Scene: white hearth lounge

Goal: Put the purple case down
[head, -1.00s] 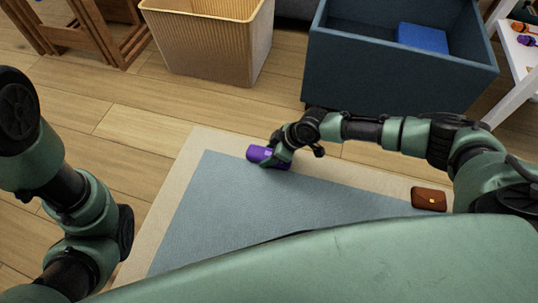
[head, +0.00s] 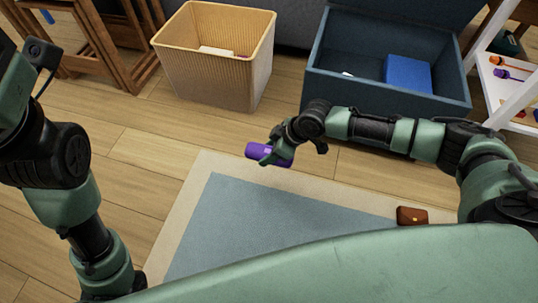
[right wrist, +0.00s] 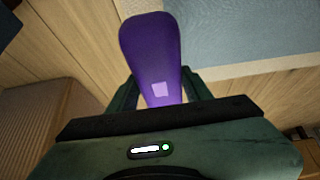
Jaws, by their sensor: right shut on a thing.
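The purple case (head: 261,151) is a small rounded case with a lighter square patch. My right gripper (head: 270,155) is shut on it, and in the head view it shows over the far edge of the rug. In the right wrist view the purple case (right wrist: 152,55) stands out from between the fingers, with floor and rug behind it. My left arm shows at the left of the head view, but its fingers cannot be made out.
A blue-grey rug (head: 300,225) with a beige border lies in front of me, a brown pouch (head: 412,216) on its right. A ribbed tan basket (head: 210,70) and an open dark blue chest (head: 350,92) holding a blue block (head: 408,73) stand beyond. A white shelf (head: 505,90) is at the right. Wood floor is clear at left.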

